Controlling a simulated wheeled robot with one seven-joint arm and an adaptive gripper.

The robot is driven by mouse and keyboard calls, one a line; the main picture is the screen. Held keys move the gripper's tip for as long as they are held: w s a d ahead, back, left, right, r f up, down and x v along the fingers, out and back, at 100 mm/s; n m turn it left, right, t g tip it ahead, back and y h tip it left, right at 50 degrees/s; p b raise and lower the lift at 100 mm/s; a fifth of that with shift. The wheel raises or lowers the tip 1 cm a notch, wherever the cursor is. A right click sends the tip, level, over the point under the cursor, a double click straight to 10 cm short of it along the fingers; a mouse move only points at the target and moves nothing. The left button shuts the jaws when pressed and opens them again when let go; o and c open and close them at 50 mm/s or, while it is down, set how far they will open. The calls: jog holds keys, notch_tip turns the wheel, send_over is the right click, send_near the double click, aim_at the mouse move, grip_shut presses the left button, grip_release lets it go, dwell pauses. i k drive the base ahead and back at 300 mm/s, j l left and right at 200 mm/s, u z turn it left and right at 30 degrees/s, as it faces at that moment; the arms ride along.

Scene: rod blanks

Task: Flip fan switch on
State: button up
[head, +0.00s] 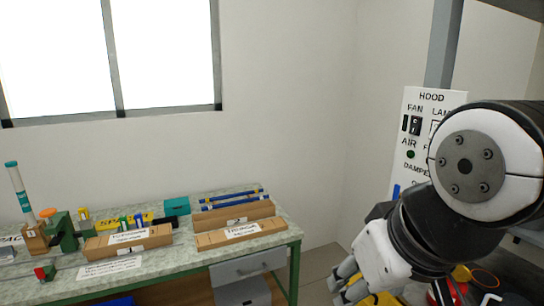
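The white hood panel (409,178) is on the right, by a grey post, and its right part is hidden behind my arm. Under the label FAN sits a small dark fan switch (416,125); its lever position is too small to tell. A lamp switch under the cut-off label LAM is mostly hidden by my arm. A green round spot (410,154) shows beside the word AIR. My gripper (347,283) is low at the right, below and left of the panel and apart from it. Its fingers are partly seen, and I cannot tell whether they are open.
A green-framed workbench (180,262) stands at the left under a window. It carries cardboard trays (242,233), blue rods (232,203), a teal box (177,206) and small fixtures. Floor shows between the bench and my arm. Cluttered items lie at the lower right.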

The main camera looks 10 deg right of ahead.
aim_at(416, 121)
jog(key=z, duration=0.95)
